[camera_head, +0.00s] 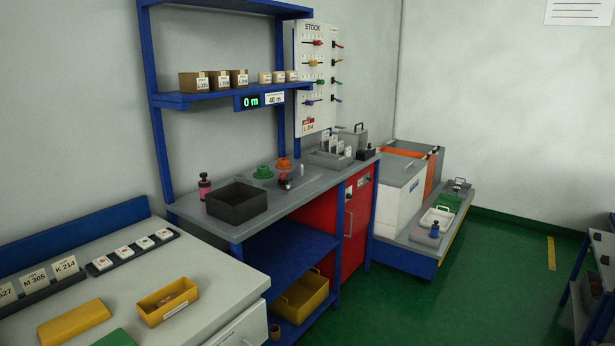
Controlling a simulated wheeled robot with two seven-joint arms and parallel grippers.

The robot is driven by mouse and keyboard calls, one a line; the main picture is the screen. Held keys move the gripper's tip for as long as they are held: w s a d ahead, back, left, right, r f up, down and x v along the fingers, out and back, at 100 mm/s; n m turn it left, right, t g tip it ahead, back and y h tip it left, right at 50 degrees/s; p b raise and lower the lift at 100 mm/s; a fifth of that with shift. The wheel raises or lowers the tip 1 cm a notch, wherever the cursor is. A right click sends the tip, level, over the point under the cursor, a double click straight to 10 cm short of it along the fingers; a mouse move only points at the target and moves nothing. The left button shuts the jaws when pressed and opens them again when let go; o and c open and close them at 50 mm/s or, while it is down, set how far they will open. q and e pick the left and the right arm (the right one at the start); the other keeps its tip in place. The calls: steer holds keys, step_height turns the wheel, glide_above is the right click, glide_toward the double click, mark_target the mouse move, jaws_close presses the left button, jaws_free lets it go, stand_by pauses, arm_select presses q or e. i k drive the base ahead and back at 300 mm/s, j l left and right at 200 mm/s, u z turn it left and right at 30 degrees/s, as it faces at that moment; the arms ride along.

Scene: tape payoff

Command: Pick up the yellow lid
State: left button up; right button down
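A flat yellow piece with rounded edges, which looks like the yellow lid (75,322), lies on the light grey table (215,265) at the lower left. An open yellow box (168,302) with a white label stands to its right, apart from it. Part of a flat green piece (116,339) lies between them, cut by the bottom edge of the picture. Nothing covers the yellow lid. Neither of my grippers shows in the head view.
Label cards (34,278) and a strip of small labelled blocks (132,251) stand behind the lid. A grey bench (318,183) with a dark open bin (236,203) adjoins on the right.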

mark_target(55, 332)
steer(key=u, duration=1.35)
